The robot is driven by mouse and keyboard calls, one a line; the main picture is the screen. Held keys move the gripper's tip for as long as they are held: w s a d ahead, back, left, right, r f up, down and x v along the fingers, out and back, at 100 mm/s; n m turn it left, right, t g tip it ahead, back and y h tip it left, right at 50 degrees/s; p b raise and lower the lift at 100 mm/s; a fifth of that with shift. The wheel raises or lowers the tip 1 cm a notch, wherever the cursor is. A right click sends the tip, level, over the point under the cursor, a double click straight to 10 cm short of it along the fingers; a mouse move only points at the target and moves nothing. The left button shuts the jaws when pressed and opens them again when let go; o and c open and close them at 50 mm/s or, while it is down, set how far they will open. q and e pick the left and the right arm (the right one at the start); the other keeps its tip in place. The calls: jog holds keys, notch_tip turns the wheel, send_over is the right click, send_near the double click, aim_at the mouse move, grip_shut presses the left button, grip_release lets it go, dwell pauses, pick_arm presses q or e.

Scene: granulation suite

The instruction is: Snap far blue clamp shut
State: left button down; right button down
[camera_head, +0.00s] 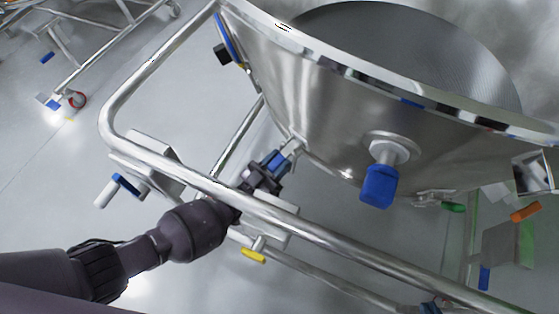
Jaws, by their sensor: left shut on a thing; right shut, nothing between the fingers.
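My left gripper (272,170) reaches in from the lower left, past the cart's steel rail, to the lower side of the steel bowl. It is shut on a blue clamp handle (276,158), which is partly hidden by the fingers. A metal clamp part (292,147) shows between the handle and the bowl wall. Whether this clamp is fully closed I cannot tell. Another blue piece (229,38) lies along the bowl's upper left side, beside a black block. My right gripper is not in view.
The large steel bowl (310,90) has a blue-capped port (378,186) on its front. The tubular rail (340,243) crosses in front of it. A blue-ended handle (126,183), a yellow handle (254,257), a green handle (453,208) and an orange handle (525,212) stand around the frame.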

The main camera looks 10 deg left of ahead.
pick_arm(q)
jog(key=shift+a+r+g+y+p, duration=0.2)
jog(key=shift+r+g+y+p, duration=0.65)
jog(key=shift+p, duration=0.45)
jog(key=shift+s+p, duration=0.15)
jog(key=shift+p, duration=0.2)
pick_arm(e)
jog(key=shift+s+d+r+m, duration=0.4)
jog(key=shift+s+m, duration=0.1)
pick_arm(q)
jog(key=shift+f+g, duration=0.15)
jog(key=shift+g, duration=0.1)
jog(key=c, duration=0.8)
grip_release()
pick_arm(e)
jog(key=shift+f, duration=0.1)
pick_arm(q)
jog(key=shift+s+a+f, duration=0.1)
jog(key=shift+s+a, duration=0.25)
jog(key=shift+s, duration=0.1)
jog(key=p+v, duration=0.1)
jog(key=v, duration=0.8)
jog(key=shift+s+a, duration=0.25)
jog(key=shift+a, duration=0.05)
pick_arm(e)
jog(key=shift+s+d+g, duration=0.15)
jog(key=shift+s+g, duration=0.15)
jog(key=shift+s, duration=0.05)
